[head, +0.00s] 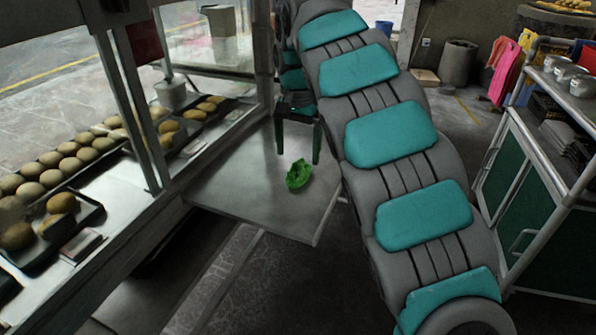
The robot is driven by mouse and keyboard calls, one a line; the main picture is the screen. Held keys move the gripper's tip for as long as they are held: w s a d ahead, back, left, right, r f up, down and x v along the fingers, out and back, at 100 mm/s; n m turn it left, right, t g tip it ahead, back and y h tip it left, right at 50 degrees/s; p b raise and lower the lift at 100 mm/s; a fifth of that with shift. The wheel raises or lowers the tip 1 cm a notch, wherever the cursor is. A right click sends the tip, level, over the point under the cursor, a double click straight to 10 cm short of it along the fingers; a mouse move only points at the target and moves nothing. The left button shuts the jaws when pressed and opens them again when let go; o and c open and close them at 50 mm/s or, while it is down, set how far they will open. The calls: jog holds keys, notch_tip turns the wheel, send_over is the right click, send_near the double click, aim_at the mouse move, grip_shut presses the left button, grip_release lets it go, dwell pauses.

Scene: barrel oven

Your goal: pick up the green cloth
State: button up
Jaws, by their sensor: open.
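The green cloth (299,174) lies crumpled in a small bright heap on the grey metal shelf (235,198), near its right side. My gripper (297,158) is open, with its two dark green fingers pointing down just behind and above the cloth. The fingers look apart from the cloth, and nothing shows between them. The exact height of the fingertips over the shelf is hard to tell from this one view.
A glass-fronted counter with trays of round buns (75,150) stands to the left of the shelf. A metal cart (530,190) with green panels stands on the right. The left part of the shelf is clear.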

aim_at(298, 162)
notch_tip(298, 162, down, 4)
jog(key=shift+f, duration=0.15)
jog(key=shift+w, duration=0.1)
jog(key=shift+c, duration=0.2)
jog(key=c, duration=1.2)
